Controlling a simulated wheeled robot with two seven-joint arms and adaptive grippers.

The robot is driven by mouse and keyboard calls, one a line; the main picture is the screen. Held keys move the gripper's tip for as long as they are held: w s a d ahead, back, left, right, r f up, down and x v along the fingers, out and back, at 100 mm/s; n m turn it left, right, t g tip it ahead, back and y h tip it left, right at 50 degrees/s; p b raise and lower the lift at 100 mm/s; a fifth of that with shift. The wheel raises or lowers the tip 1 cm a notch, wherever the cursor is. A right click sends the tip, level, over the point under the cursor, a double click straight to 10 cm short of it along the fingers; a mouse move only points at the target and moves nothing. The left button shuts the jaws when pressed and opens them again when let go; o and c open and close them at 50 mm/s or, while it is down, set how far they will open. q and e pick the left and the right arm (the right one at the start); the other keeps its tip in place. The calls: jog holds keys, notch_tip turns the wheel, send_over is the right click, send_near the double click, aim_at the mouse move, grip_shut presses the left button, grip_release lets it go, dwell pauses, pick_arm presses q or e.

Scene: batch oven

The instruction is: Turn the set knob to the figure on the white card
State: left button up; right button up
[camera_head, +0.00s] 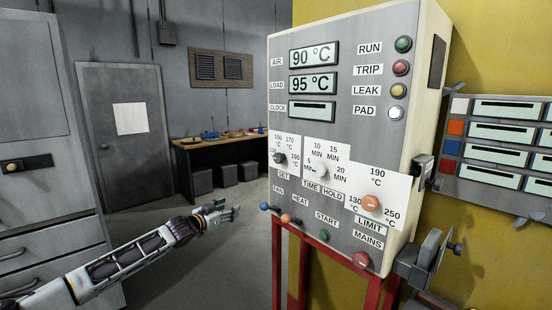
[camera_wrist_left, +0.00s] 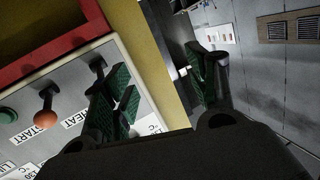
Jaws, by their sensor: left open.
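The set knob (camera_head: 279,158) is a small dark knob on the left of the control panel (camera_head: 350,235), above the SET label. Its white scale plate reads 150, 170 and 190 °C; its pointer is too small to read. A white sheet (camera_head: 131,118) hangs on the grey door at the back left; no figure on it is legible. My left gripper (camera_head: 232,212) is open and empty, left of the panel and lower than the set knob, apart from it. In the left wrist view its fingers (camera_wrist_left: 165,88) are spread, with the panel's lower edge beside them. My right gripper is not visible.
A TIME HOLD knob (camera_head: 318,170) and an orange LIMIT knob (camera_head: 371,203) sit right of the set knob. Blue FAN (camera_head: 265,206) and orange HEAT (camera_head: 286,218) levers stick out below it. A red frame (camera_head: 303,262) stands under the panel. The floor left of it is clear.

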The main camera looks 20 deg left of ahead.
pick_arm(q)
jog(key=s+d+r+m+h+p, duration=0.1)
jog(key=s+d+r+h, duration=0.1)
jog(key=d+r, duration=0.4)
jog(key=s+d+r+m+h, duration=0.2)
jog(key=d+r, duration=0.4)
jog(key=r, duration=0.7)
jog(key=shift+r+t+p, duration=0.2)
jog(key=shift+t+p, duration=0.1)
jog(key=shift+p, duration=0.05)
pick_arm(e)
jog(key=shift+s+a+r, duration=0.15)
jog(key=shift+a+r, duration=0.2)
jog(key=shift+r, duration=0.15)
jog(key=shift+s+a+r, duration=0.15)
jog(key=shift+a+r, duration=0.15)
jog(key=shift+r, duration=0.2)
pick_arm(q)
jog(key=shift+d, duration=0.1)
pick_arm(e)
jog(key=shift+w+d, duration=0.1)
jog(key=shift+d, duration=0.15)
